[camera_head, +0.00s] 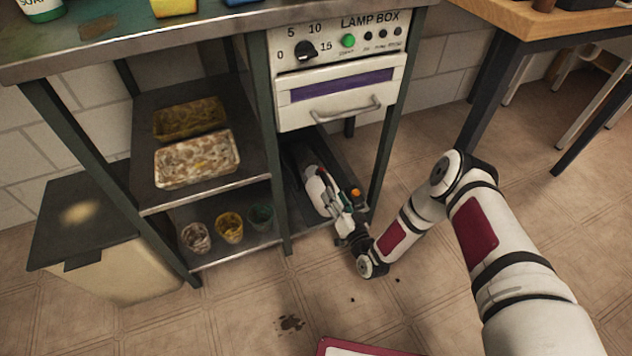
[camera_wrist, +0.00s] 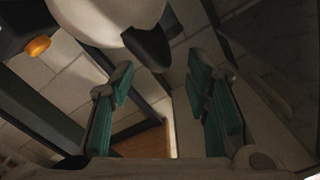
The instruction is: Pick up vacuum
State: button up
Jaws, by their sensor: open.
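The vacuum, a white rounded body with dark parts (camera_head: 317,191), lies in the low dark bay under the lamp box. Its white body (camera_wrist: 105,15) fills the top of the wrist view, with a black tapered part hanging from it. My gripper (camera_wrist: 162,85) is open, its two teal-padded fingers apart with nothing between them. The vacuum appears just beyond the fingertips; I cannot tell whether they touch it. In the head view my gripper (camera_head: 341,202) reaches into the bay from the front right and partly covers the vacuum.
The lamp box (camera_head: 340,70) with its drawer and handle hangs above the bay. A green post stands on each side. Left shelves hold trays (camera_head: 197,158) and several small pots (camera_head: 229,228). A lidded bin (camera_head: 85,235) stands at left. Open floor lies in front, with a red-edged board (camera_head: 350,348).

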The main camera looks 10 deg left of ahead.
aim_at(328, 183)
jog(key=shift+b+x, duration=1.2)
jog(key=shift+x, duration=2.2)
jog(key=shift+c, duration=0.4)
grip_shut()
jog(key=shift+r, duration=0.2)
